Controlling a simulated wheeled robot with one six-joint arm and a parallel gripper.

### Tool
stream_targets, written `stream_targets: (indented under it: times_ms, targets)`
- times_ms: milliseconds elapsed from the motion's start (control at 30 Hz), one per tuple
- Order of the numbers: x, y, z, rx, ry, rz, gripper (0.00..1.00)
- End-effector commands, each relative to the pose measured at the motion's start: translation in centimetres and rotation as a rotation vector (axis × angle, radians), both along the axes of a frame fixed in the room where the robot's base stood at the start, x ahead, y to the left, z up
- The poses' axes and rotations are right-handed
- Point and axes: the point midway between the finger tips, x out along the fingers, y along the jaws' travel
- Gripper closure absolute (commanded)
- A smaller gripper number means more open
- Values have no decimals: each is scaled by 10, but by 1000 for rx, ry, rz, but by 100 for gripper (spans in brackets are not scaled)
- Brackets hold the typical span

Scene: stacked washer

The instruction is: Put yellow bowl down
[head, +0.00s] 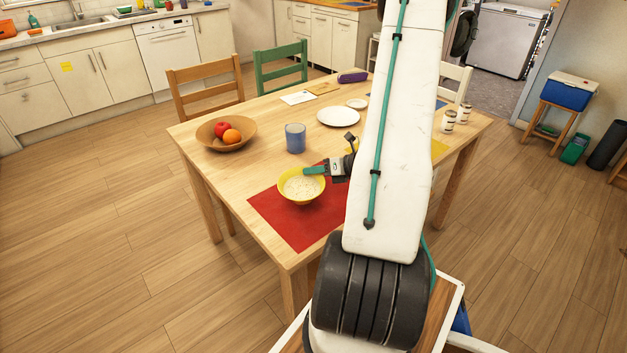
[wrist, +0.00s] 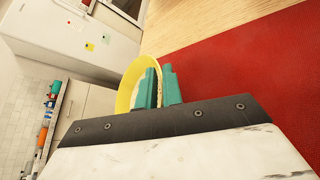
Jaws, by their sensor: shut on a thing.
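A yellow bowl (head: 301,186) with pale contents is at the left part of the red placemat (head: 285,217) on the wooden table. My gripper (head: 313,170) reaches in from the right, and its green fingers are shut on the bowl's rim. In the wrist view the yellow bowl (wrist: 131,84) shows beyond the two green fingers (wrist: 158,88), which partly hide it. The red placemat (wrist: 245,85) fills the right of that view. The bowl looks about level. I cannot tell whether its base touches the mat.
A blue cup (head: 295,138) stands just behind the bowl. A wooden fruit bowl (head: 208,134) with fruit is at the left, and a white plate (head: 338,116) lies farther back. Two jars (head: 449,120) stand at the right. The placemat's front part is clear.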

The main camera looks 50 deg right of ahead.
Motion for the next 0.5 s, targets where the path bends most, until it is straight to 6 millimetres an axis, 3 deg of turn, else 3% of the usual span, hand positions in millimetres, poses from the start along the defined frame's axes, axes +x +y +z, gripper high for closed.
stream_targets:
  times_ms: [233,467,500]
  targets:
    - [0,0,-30,4,1,-1,100]
    - [0,0,-33,0,0,0,100]
    - [-1,0,-34,0,1,1,84]
